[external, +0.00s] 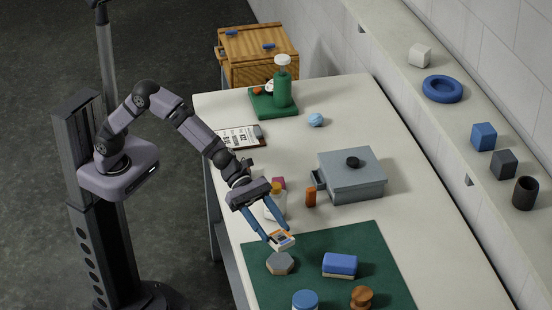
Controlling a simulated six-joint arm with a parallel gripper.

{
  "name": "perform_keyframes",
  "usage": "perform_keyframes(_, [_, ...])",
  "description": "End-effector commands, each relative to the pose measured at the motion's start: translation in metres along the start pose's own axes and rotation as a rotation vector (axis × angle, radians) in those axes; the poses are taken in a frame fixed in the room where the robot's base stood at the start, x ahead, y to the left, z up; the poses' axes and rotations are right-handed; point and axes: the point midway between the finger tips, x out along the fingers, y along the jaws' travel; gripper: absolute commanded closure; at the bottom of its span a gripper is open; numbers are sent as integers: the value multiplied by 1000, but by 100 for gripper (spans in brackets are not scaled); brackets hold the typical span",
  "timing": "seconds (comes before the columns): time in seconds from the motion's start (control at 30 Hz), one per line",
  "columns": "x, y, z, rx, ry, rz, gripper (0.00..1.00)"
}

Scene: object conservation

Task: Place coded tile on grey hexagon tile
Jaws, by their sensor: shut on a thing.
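My gripper (279,231) reaches down over the near part of the table. Its blue fingers are shut on the coded tile (283,241), a small pale tile with an orange edge and a dark marking on top. The grey hexagon tile (280,264) lies flat on the green mat (376,240), with a tan edge. The held tile is just above and slightly right of the hexagon tile in the picture. A small strip of the hexagon tile shows clear below it. I cannot tell the exact height of the held tile.
On the mat are a blue block (340,265), a blue-lidded jar (305,300) and a wooden knob (361,297). The table's right side is clear.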

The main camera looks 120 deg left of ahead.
Motion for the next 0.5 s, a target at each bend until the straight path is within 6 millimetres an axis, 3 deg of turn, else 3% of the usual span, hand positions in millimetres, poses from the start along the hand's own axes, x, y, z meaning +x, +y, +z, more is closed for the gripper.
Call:
perform_keyframes(0.2, [11,0,-27,-1,0,-1,80])
perform_keyframes(0.5, [15,0,-36,-1,-1,-1,80])
